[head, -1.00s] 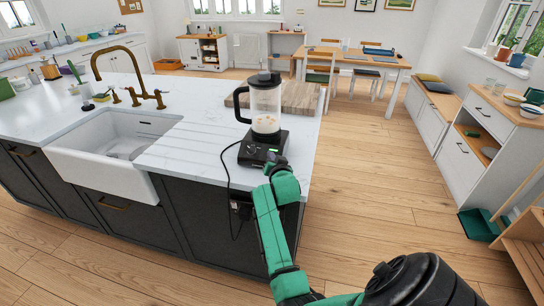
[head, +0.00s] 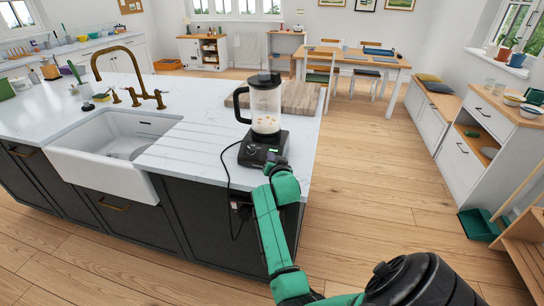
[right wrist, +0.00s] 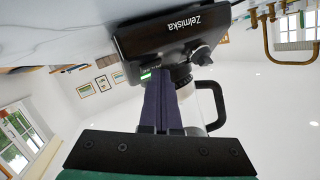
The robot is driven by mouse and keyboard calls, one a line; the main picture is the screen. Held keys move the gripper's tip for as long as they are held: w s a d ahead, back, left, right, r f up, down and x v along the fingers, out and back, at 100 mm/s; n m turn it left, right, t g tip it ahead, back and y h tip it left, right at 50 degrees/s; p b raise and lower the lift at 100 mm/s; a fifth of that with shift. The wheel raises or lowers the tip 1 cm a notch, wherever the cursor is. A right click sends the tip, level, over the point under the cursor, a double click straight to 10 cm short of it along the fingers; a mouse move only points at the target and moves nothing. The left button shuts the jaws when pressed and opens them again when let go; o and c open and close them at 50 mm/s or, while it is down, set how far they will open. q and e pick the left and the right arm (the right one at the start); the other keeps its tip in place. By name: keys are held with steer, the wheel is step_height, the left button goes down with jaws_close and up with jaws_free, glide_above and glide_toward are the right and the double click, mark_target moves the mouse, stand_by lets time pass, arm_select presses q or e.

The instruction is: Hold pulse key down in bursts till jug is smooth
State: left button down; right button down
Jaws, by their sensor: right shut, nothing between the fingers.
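The clear blender jug (head: 266,97) with its black lid and handle stands upright on the black blender base (head: 251,152) near the counter's edge. Pale contents with light lumps lie in the jug's lower part. My right gripper (head: 272,165) is at the front of the base. In the right wrist view my shut, empty right fingers (right wrist: 164,80) meet the front panel of the base (right wrist: 165,42), beside a small green light (right wrist: 146,75). The fingertips hide what lies under them, so I cannot tell how far any key is pressed. My left gripper is out of view.
A wooden board (head: 301,96) lies behind the blender. A white sink (head: 105,165) with a brass tap is at the left. A black cord (head: 228,170) hangs over the counter edge to a socket.

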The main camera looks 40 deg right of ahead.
steer(key=shift+s+a+r+p, duration=0.1)
steer(key=shift+a+r+p, duration=0.1)
steer(key=shift+r+p, duration=0.35)
steer(key=shift+s+a, duration=0.1)
